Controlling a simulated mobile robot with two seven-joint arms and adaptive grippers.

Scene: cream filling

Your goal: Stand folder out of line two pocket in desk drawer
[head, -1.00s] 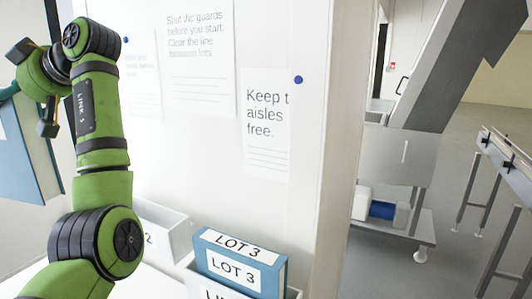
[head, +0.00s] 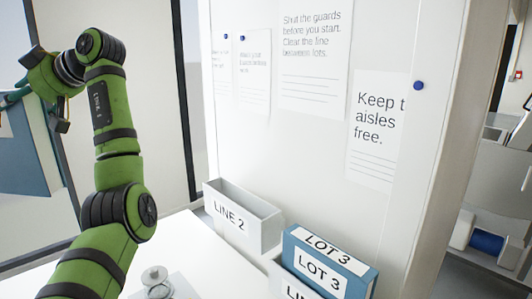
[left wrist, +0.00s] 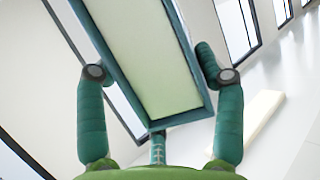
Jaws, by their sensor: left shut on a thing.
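A blue folder (head: 28,150) hangs upright at the left edge of the head view, partly cut off. My left gripper (left wrist: 161,74) is shut on it; in the left wrist view the teal fingers lie on both sides of the folder (left wrist: 150,60), which shows a pale inner face and blue edges. The grey LINE 2 pocket (head: 228,214) stands at the back of the desk against the white wall panel, to the right of my left arm, and looks empty. The folder is away from it, well to the left. No desk drawer is visible. My right gripper is not in view.
A blue LOT 3 folder (head: 328,264) stands in a second pocket, its label partly cut off, right of the LINE 2 pocket. A white desk (head: 188,240) lies below. A small grey metal object (head: 156,282) sits near my arm. Notices hang on the panel (head: 310,125).

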